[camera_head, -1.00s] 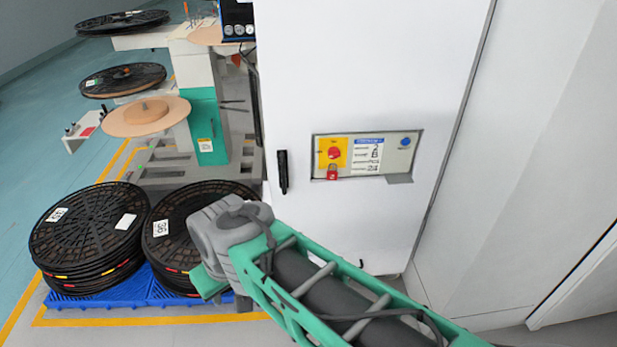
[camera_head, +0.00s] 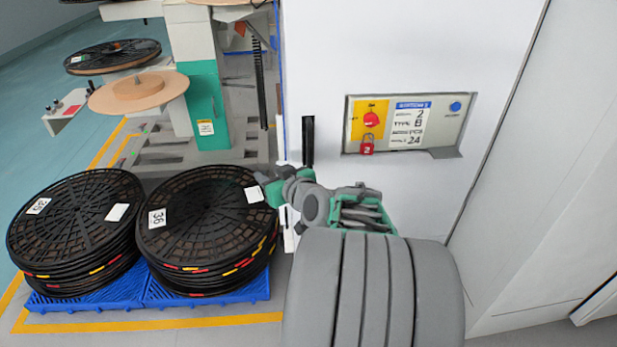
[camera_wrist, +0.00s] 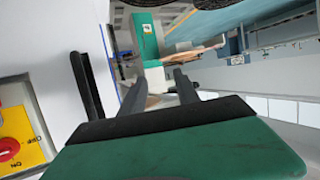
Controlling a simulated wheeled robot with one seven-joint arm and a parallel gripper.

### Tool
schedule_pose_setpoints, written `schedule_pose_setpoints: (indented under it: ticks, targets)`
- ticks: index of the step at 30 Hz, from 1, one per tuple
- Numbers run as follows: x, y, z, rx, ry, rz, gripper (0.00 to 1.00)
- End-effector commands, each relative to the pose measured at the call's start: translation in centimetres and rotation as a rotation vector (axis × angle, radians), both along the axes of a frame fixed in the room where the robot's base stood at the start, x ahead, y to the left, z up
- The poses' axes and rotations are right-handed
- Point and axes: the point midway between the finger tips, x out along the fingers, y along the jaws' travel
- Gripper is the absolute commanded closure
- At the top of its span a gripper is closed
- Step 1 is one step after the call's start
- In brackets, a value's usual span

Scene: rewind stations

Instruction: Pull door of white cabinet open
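The white cabinet (camera_head: 420,50) stands in front of me, and its door looks shut. Its upright black handle (camera_head: 308,141) is near the door's left edge. In the wrist view the handle (camera_wrist: 87,85) stands left of my gripper's fingers, outside the gap between them. My gripper (camera_head: 265,188) is just below and left of the handle in the head view, by the cabinet's left edge. In the wrist view the fingers of my gripper (camera_wrist: 160,80) are apart with nothing held between them. Contact with the cabinet cannot be told.
A control panel (camera_head: 435,118) with a red knob and red padlock is right of the handle. Stacks of black reels (camera_head: 205,215) on blue pallets (camera_head: 110,299) stand left of the cabinet. A green and white reel stand (camera_head: 205,100) is behind. A pale wall (camera_head: 565,150) is close on the right.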

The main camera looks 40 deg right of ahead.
Motion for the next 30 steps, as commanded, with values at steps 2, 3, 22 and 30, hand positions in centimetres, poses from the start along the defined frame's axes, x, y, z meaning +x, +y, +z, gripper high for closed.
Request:
schedule_pose_setpoints:
  ticks: [2, 3, 22, 30]
  targets:
    - [-1.7, -5.8, -2.0, -0.029, -0.149, -0.125, 0.62]
    - [-2.6, -7.8, -1.7, -0.044, -0.209, -0.173, 0.62]
    - [2.2, -14.5, 0.1, -0.080, -0.326, -0.274, 0.62]
    - [2.4, -14.6, 0.1, -0.080, -0.326, -0.275, 0.62]
